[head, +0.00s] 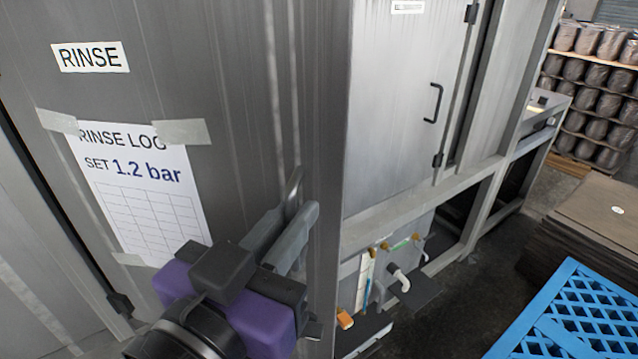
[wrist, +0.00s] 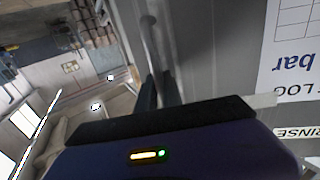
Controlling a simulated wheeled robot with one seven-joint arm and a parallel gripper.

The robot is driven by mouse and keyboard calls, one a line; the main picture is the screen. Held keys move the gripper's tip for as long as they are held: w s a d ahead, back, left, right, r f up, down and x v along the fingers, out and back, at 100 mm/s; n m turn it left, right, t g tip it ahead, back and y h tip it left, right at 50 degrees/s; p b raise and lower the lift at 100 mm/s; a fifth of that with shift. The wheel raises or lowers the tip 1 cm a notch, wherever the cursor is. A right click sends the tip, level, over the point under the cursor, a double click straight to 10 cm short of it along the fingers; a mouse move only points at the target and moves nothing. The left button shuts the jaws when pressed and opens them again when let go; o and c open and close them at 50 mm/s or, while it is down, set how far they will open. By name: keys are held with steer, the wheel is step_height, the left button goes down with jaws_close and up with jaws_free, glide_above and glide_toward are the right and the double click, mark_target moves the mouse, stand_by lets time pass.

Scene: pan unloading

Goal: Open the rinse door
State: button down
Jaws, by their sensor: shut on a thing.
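The rinse door (head: 230,90) is a grey metal panel with a RINSE label (head: 90,57) at its top left and a taped paper log sheet (head: 145,200) below. Its metal handle (head: 294,185) stands near the door's right edge. My gripper (head: 285,232), with a purple and black body, is at the handle's lower part, its grey fingers shut on it. The wrist view shows the handle bar (wrist: 150,42) rising from between the fingers (wrist: 160,92), which hide the gripped part. I see no clear gap at the door's handle side.
A second grey door (head: 400,110) with a black handle (head: 434,103) is to the right. Pipes and valves (head: 400,275) sit below it. A blue pallet (head: 580,315) and a stack of brown sheets (head: 600,220) stand at the right, with dark floor (head: 465,300) clear between.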

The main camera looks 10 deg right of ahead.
steer(key=s+a+m+g+h+b, duration=0.3)
steer(key=s+a+b, duration=0.9)
steer(key=s+a, duration=0.8)
steer(key=shift+s+a+g+h, duration=0.3)
steer(key=shift+a, duration=1.05)
steer(key=c, duration=1.8)
jaws_free()
